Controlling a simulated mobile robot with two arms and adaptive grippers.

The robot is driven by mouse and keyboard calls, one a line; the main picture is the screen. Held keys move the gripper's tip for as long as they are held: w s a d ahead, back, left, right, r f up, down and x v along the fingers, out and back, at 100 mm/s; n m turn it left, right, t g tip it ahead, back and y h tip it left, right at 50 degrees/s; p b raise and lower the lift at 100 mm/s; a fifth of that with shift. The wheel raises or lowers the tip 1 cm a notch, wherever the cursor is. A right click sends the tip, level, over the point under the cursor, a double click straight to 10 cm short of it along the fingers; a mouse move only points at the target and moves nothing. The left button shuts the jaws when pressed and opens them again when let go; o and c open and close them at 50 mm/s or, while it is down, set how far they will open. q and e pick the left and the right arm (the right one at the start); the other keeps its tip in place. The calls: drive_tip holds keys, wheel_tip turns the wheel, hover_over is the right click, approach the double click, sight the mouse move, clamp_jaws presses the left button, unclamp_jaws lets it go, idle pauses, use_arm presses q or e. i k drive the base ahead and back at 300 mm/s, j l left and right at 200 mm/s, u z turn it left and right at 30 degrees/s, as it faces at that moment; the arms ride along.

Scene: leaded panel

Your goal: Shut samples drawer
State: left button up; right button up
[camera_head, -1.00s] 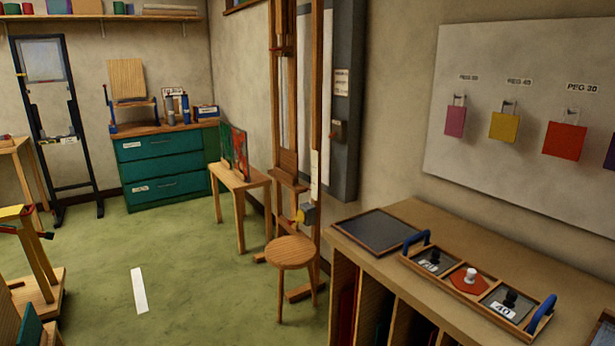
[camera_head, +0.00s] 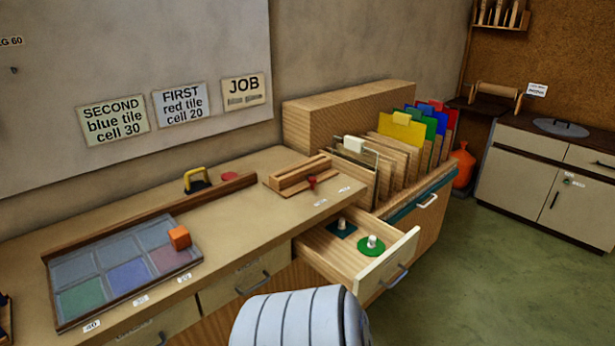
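The open drawer (camera_head: 388,262) sticks out from the front of the bench at the middle right. It has a pale front with a grey handle (camera_head: 396,277). Inside lie a round green sample with a white knob (camera_head: 371,245) and a dark teal square sample with a white knob (camera_head: 341,228). I cannot read a label on this drawer. Neither of my grippers is in view. A pale ribbed part of my own arm shows at the bottom middle, in front of the bench and left of the drawer front.
A panel of colored glass cells (camera_head: 127,274) with an orange block (camera_head: 179,237) lies on the bench. A closed drawer (camera_head: 245,284) is left of the open one. A rack of colored sheets (camera_head: 402,131) stands behind it. Green floor (camera_head: 500,270) is clear to the right.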

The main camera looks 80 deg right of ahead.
sight(340, 260)
drive_tip(key=z, duration=3.35)
